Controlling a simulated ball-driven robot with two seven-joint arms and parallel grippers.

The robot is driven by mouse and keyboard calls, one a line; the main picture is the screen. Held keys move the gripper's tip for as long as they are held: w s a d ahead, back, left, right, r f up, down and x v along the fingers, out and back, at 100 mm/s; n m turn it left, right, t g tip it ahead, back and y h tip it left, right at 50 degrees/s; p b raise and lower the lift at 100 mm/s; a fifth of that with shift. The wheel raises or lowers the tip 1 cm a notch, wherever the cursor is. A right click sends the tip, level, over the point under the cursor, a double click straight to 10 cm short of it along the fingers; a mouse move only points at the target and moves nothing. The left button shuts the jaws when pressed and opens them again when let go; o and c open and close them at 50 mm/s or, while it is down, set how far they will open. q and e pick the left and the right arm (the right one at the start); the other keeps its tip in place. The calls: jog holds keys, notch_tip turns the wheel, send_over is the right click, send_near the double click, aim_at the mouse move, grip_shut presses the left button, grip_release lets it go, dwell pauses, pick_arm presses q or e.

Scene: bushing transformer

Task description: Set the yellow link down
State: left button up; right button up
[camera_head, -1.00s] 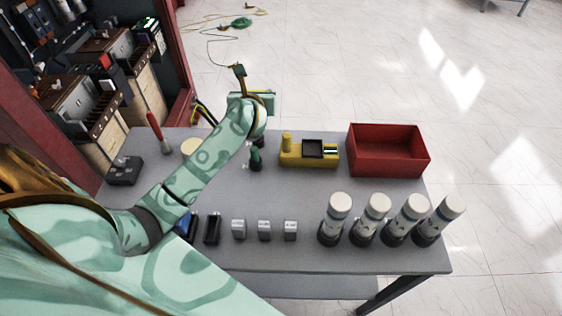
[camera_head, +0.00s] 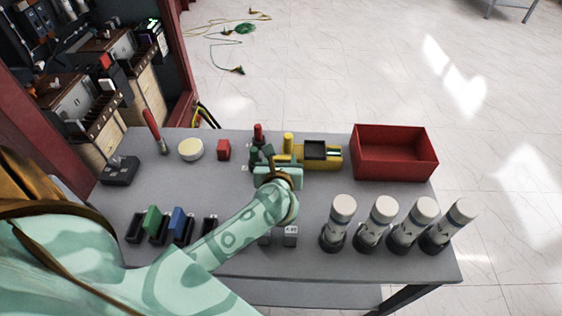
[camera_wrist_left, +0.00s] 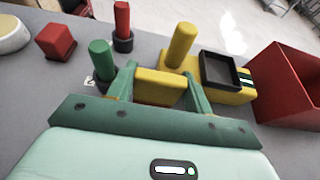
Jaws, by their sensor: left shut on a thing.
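My left gripper (camera_head: 279,166) is over the middle of the grey table, in front of a yellow fixture (camera_head: 328,164). In the left wrist view its fingers (camera_wrist_left: 160,84) are shut on a yellow block, the yellow link (camera_wrist_left: 157,92). Whether the link touches anything underneath is hidden. The yellow fixture (camera_wrist_left: 236,96) with its upright yellow post (camera_wrist_left: 181,44) and black square tray (camera_wrist_left: 219,70) is just beyond and right of the link. A green post (camera_wrist_left: 102,60) stands close to the left finger. My right gripper is out of view.
A red post (camera_wrist_left: 122,20) and a red block (camera_head: 223,150) stand to the left. An open red bin (camera_head: 394,167) is at right. Black holders with a green block (camera_head: 152,220) and blue block (camera_head: 178,224) stand in front, with several white-topped cylinders (camera_head: 382,209) at front right.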

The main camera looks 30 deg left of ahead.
pick_arm(q)
jog(key=shift+f, duration=0.1)
jog(key=o, duration=1.1)
jog(key=shift+r, duration=0.2)
jog(key=shift+s+d+r, duration=0.1)
jog(key=shift+s+d, duration=0.1)
jog(key=shift+s, duration=0.05)
jog(key=p+v, duration=0.2)
jog(key=v, duration=0.9)
jog(key=shift+s, duration=0.2)
